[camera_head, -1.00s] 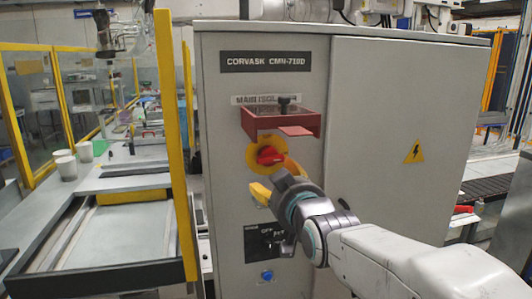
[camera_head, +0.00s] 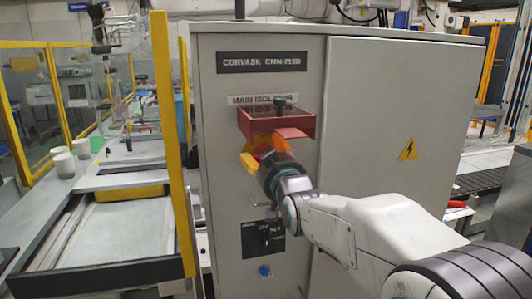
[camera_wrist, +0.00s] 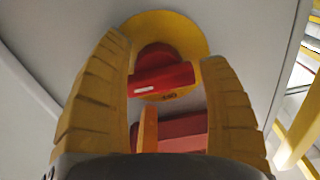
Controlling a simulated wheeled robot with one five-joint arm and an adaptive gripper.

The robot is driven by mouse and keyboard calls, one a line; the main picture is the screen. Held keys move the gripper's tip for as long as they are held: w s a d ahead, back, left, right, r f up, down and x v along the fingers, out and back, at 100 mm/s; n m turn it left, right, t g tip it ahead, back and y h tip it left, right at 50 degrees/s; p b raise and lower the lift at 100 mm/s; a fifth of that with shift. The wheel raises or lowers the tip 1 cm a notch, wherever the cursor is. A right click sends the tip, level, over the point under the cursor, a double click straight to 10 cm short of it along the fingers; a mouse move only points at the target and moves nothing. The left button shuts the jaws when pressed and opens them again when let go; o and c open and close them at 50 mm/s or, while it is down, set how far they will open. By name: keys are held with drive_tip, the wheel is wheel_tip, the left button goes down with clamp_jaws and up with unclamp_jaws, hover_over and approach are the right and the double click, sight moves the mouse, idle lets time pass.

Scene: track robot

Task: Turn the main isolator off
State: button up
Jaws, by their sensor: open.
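The main isolator is a red rotary handle (camera_wrist: 162,79) on a round yellow plate (camera_wrist: 185,28), set in the grey cabinet front (camera_head: 380,130). In the wrist view the handle's bar lies nearly crosswise, with a white mark at its left end. My gripper (camera_wrist: 164,58) is open, its yellow ribbed fingers on either side of the handle; contact cannot be told. In the head view my gripper (camera_head: 256,155) is at the isolator and largely hides the handle. A red box-like guard (camera_head: 280,124) sticks out just above; it also shows in the wrist view (camera_wrist: 182,131).
A "MAIN ISOLATOR" label (camera_head: 262,99) sits above the guard. A black panel (camera_head: 262,239) and a blue button (camera_head: 264,271) are below. A yellow post (camera_head: 172,140) stands left of the cabinet. An orange strip (camera_wrist: 149,130) shows between my fingers.

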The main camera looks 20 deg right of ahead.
drive_tip(key=shift+o, duration=0.2)
drive_tip(key=shift+w, duration=0.2)
drive_tip(key=shift+a, duration=0.1)
drive_tip(key=c, duration=1.1)
drive_tip(key=shift+o, duration=0.2)
